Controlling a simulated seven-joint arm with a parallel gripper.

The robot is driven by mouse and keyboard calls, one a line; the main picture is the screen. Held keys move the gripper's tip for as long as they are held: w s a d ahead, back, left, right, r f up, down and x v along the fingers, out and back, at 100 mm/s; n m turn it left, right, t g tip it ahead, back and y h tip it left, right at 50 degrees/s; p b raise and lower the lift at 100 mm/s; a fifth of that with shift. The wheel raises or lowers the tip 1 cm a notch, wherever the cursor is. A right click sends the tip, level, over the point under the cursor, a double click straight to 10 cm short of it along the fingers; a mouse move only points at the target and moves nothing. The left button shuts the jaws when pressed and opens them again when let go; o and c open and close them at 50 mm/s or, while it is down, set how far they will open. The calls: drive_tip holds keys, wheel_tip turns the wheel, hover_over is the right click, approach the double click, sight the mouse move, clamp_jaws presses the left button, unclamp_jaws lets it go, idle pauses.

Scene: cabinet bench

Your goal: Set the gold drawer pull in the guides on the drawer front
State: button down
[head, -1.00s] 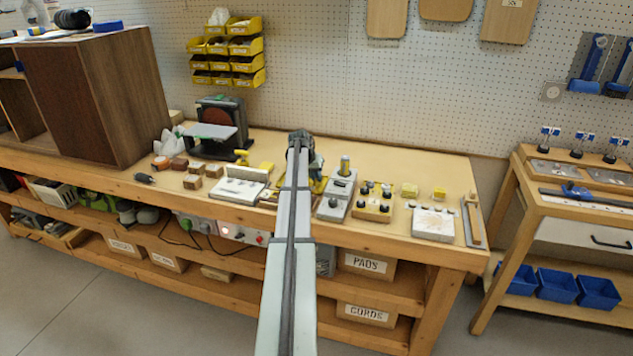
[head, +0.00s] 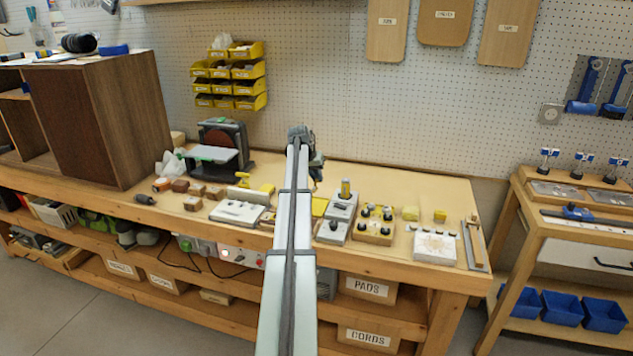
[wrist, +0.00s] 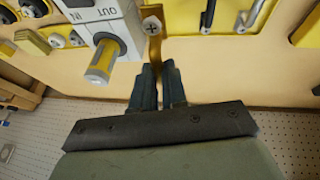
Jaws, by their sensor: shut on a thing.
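In the wrist view my gripper (wrist: 158,72) is shut on a narrow gold piece, which I take to be the gold drawer pull (wrist: 154,45). It sticks out beyond the fingertips, and a round screw head shows at its upper part. A yellow surface (wrist: 220,18) lies beyond the pull in the wrist view, and a yellow panel (head: 319,207) shows beside my arm in the head view.
A pale block marked IN and OUT (wrist: 100,12), with a yellow-banded post (wrist: 102,62), is close beside the pull. On the bench (head: 455,195) stand a wooden block with dark knobs (head: 373,232), a white block (head: 435,247) and a disc sander (head: 222,150).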

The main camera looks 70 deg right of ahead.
sight(315, 187)
drive_tip(key=c, duration=1.7)
unclamp_jaws()
clamp_jaws()
drive_tip(key=shift+s+d, duration=0.1)
drive_tip(key=shift+s, duration=0.15)
drive_tip(key=shift+t, duration=0.3)
drive_tip(key=a, duration=0.3)
drive_tip(key=a+f, duration=0.1)
drive_tip(key=a, duration=0.1)
drive_tip(key=shift+a, duration=0.2)
drive_tip(key=w+a+n+t+y, duration=0.3)
drive_tip(key=w+a+n+t, duration=0.3)
drive_tip(key=n, duration=1.1)
drive_tip(key=w+a, duration=0.1)
drive_tip(key=a, duration=0.2)
drive_tip(key=shift+n, duration=0.4)
